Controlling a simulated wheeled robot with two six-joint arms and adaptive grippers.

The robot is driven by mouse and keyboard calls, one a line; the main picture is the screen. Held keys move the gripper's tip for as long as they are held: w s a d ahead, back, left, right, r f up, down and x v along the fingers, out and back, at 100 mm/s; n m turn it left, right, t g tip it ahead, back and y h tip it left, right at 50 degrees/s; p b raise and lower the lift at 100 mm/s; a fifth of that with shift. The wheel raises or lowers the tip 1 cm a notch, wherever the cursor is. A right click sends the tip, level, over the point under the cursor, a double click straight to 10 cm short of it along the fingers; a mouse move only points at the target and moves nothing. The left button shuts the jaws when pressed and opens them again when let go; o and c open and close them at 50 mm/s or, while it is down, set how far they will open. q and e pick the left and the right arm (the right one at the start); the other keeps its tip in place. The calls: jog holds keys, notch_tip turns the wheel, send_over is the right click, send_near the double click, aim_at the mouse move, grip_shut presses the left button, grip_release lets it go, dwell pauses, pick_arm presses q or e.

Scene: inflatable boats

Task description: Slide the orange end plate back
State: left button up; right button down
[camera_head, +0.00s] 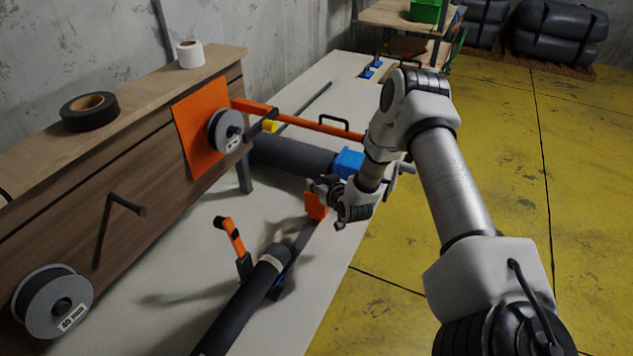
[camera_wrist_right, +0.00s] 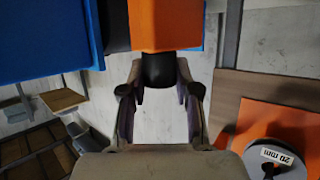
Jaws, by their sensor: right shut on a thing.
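The orange end plate (camera_head: 316,205) stands upright near the right edge of the white bench, at the end of a dark bar. My right gripper (camera_head: 327,207) is at its right side. In the right wrist view the orange end plate (camera_wrist_right: 166,22) fills the top middle. A dark round piece (camera_wrist_right: 158,72), apparently a knob on the plate, sits between the fingers of my right gripper (camera_wrist_right: 160,90), which is shut on it. The exact contact is partly hidden. My left gripper is not in view.
A dark roll (camera_head: 242,305) lies in line with the bar in front. A blue block (camera_head: 348,163) and a thick dark roll (camera_head: 290,155) lie behind the gripper. An orange lever (camera_head: 230,235) stands at left. A wooden cabinet (camera_head: 120,160) borders the bench (camera_head: 185,300).

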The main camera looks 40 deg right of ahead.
jog(key=shift+w+d+r, duration=0.1)
jog(key=shift+d+r, duration=0.05)
jog(key=c, duration=0.8)
grip_release()
jog(key=shift+w+d+f, duration=0.2)
jog(key=shift+f, duration=0.1)
jog(key=v, duration=1.2)
jog(key=shift+f, duration=0.1)
